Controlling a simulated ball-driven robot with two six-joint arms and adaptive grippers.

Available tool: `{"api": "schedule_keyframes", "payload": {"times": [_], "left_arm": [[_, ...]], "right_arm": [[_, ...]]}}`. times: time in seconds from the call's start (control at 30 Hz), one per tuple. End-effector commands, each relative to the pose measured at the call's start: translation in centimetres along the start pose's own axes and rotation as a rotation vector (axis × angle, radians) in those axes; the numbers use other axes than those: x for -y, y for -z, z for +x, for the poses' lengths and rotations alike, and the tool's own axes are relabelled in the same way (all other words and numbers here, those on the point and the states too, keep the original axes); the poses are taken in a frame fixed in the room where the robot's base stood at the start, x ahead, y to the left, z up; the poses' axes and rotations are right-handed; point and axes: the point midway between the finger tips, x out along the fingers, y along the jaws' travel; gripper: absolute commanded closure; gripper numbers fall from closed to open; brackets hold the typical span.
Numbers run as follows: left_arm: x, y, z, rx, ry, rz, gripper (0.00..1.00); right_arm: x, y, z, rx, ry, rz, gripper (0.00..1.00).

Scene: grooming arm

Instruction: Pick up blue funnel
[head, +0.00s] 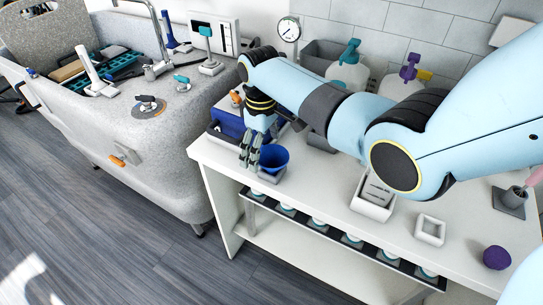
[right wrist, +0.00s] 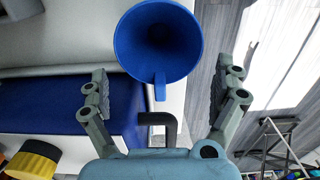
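The blue funnel (head: 274,158) sits at the left end of the white counter, its wide mouth facing up, over a small grey base. My right gripper (head: 249,150) is just left of it in the head view, fingers pointing down. In the right wrist view the funnel (right wrist: 158,45) lies ahead of the right gripper (right wrist: 162,92), whose two fingers are spread wide apart. My left gripper is not in view.
A blue box (head: 229,122) stands close behind the right gripper. The white counter (head: 320,190) holds a white tray (head: 372,207), a small square frame (head: 430,230) and a purple ball (head: 496,257) further right.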

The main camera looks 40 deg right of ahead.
Motion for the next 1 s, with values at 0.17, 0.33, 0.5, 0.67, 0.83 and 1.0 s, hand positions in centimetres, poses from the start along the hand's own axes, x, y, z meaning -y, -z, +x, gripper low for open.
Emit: {"api": "schedule_keyframes", "payload": {"times": [0.17, 0.33, 0.5, 0.67, 0.83, 1.0], "left_arm": [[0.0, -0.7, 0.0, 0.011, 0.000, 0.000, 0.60], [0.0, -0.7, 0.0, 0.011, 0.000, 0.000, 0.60], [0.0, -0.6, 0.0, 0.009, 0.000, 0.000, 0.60], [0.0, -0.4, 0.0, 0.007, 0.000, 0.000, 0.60], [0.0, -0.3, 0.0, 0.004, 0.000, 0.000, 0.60], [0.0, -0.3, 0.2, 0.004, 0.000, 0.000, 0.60]], "right_arm": [[0.0, 0.0, 0.0, 0.000, 0.000, 0.000, 0.29], [0.0, 0.0, 0.0, 0.001, 0.000, 0.000, 0.51], [0.0, 0.0, 0.0, 0.001, 0.000, 0.000, 0.52], [0.0, 0.0, 0.0, 0.001, 0.000, 0.000, 0.52], [0.0, 0.0, -0.7, 0.001, 0.000, 0.001, 0.52], [-0.1, 0.1, -3.0, -0.003, -0.003, 0.001, 0.52]]}}
